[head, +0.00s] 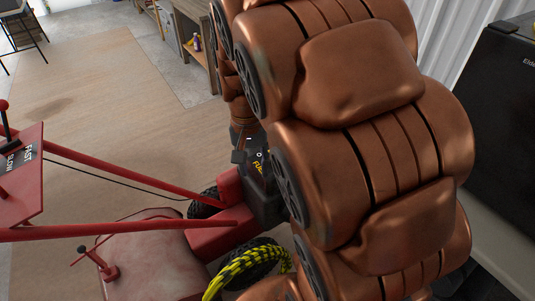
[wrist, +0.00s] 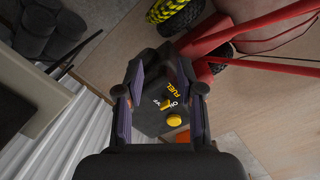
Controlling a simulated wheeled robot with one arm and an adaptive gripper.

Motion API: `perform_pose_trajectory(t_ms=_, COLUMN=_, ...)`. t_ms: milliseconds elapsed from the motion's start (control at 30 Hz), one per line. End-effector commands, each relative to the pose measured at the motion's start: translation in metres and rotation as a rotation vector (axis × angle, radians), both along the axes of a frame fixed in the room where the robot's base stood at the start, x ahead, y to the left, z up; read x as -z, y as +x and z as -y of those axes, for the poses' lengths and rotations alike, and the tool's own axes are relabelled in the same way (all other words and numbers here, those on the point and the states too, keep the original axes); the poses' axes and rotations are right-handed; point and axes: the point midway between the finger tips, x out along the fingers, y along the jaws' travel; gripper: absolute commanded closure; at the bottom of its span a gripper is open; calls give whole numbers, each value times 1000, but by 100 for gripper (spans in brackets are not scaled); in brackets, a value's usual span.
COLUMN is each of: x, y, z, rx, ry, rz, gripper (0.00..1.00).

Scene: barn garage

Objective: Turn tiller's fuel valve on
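The red tiller (head: 215,240) stands on the floor, its handles reaching left in the head view. Its black engine block (head: 266,200) is partly hidden behind my arm. In the wrist view the block's dark panel (wrist: 150,118) bears "FUEL" lettering and an on/off marking. A small yellow lever (wrist: 166,105) sits beside the marking, and a round yellow knob (wrist: 174,120) lies just below it. I cannot tell which is the valve handle or its exact setting. My gripper (wrist: 162,75) is open, its fingers either side of the panel in the picture, with nothing held. Contact cannot be told.
The tiller's red control plate (head: 22,175) with levers is at the left. A black cabinet (head: 505,110) stands at the right. A workbench (head: 195,35) is at the back. The wooden floor (head: 90,85) at the left is clear.

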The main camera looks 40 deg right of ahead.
Motion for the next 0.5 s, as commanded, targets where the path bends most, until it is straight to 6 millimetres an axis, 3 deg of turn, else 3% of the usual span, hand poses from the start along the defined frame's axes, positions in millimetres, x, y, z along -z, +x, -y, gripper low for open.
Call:
perform_pose_trajectory(t_ms=100, x=14, y=32, z=25, rx=133, ry=-20, rz=8, gripper=62)
perform_pose_trajectory(t_ms=500, x=69, y=125, z=108, rx=529, ry=-60, rz=49, gripper=62)
